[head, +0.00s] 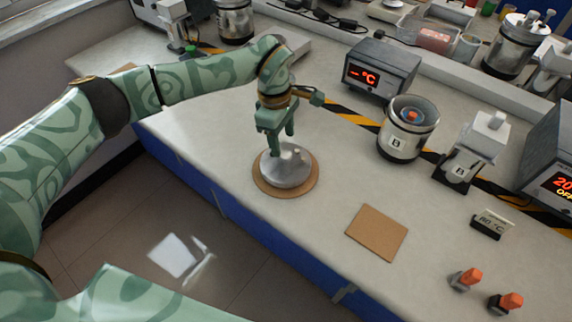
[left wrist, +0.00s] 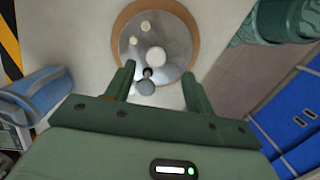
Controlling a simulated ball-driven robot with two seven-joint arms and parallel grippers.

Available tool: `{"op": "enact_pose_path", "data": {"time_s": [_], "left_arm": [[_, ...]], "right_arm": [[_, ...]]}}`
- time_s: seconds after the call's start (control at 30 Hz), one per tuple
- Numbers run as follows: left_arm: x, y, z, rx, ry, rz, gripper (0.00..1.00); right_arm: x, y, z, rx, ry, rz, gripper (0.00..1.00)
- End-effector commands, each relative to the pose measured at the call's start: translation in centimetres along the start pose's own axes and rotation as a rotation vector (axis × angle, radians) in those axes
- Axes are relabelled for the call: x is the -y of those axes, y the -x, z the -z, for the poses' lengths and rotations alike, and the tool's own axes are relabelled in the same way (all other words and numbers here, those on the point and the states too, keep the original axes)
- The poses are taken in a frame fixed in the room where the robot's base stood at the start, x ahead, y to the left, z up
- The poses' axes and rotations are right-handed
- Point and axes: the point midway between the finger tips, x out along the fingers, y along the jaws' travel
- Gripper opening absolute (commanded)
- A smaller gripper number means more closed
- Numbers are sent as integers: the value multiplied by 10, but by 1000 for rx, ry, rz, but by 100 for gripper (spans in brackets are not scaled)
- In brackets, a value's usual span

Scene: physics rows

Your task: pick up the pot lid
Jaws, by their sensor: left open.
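The pot lid (head: 286,168) is a round shiny metal disc with small round fittings on top. It lies on a round brown cork mat (head: 262,186) near the front edge of the bench. My left gripper (head: 282,143) points down just above the lid, fingers apart. I cannot tell if the fingers touch the lid. My right gripper is not in view.
A square cork mat (head: 377,232) lies empty in front. Two orange-topped items (head: 466,279) (head: 507,302) sit at lower right. Bench around the lid is clear.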

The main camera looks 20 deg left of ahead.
Motion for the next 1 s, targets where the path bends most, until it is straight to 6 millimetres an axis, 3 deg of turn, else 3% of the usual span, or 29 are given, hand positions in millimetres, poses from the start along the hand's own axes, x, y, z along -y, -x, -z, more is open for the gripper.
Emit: {"op": "enact_pose_path", "data": {"time_s": [0.3,0.6,0.63,0.8,0.83,1.0], "left_arm": [[-6,-46,4,1,1,3,54],[-6,-52,3,1,0,-1,54],[-6,-52,4,1,0,-1,51],[-6,-52,4,1,0,-1,4],[-6,-52,4,1,0,-1,0],[-6,-52,4,1,0,-2,0]], "right_arm": [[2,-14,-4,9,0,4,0],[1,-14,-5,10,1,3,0],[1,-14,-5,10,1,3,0],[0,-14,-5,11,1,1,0],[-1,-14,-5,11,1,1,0],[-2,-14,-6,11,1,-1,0]]}}
